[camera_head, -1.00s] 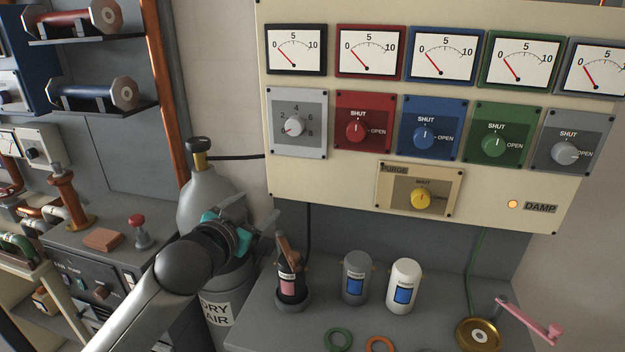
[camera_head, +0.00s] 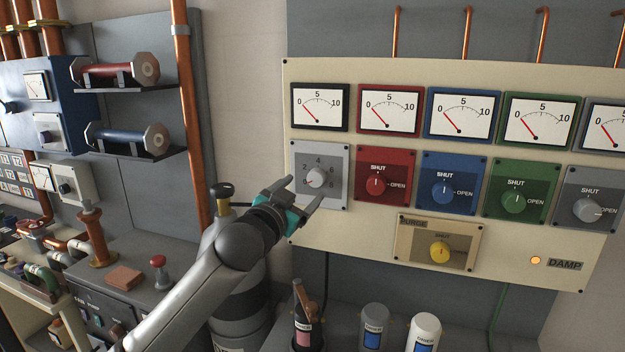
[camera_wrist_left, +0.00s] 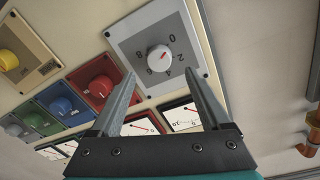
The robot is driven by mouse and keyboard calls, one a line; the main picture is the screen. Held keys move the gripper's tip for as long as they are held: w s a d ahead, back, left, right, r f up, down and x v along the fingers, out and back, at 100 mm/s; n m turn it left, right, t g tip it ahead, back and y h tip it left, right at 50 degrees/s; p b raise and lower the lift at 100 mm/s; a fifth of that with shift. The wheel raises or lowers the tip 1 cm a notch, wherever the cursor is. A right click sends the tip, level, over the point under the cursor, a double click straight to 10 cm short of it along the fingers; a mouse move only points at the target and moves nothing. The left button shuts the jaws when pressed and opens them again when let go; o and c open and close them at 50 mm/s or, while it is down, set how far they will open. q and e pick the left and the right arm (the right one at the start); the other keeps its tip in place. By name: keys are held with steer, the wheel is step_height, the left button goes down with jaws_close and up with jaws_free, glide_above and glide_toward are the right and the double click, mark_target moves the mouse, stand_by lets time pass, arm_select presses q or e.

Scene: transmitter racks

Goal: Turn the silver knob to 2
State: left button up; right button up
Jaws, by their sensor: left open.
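The silver knob (camera_head: 316,177) sits on a square grey plate (camera_head: 336,198) with a dial numbered from 0 up to 8, at the left end of the knob row. It also shows in the left wrist view (camera_wrist_left: 159,57), where its small red mark appears to point towards 0. My left gripper (camera_head: 306,189) is open and empty, just in front of this plate at its lower left. In the left wrist view its two fingers (camera_wrist_left: 159,73) lie either side of the knob's line, apart from it. My right gripper is not in view.
Red (camera_head: 376,184), blue (camera_head: 444,191) and green (camera_head: 516,203) knobs are to the right, with a yellow purge knob (camera_head: 439,251) below. A gas cylinder (camera_head: 232,285) stands under my left arm. Gauges line the panel above. Small canisters stand on the bench below.

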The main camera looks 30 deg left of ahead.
mark_target(314, 179)
arm_select(q)
steer(key=shift+w+a+p, duration=0.1)
steer(key=shift+w+a, duration=0.05)
steer(key=shift+w, duration=0.85)
steer(key=shift+w+a+p, duration=0.1)
steer(key=shift+w+a, duration=0.1)
steer(key=shift+w, duration=0.85)
steer(key=shift+w+a+p, duration=0.1)
steer(key=shift+w+a, duration=0.05)
steer(key=shift+w, duration=0.85)
jaws_close()
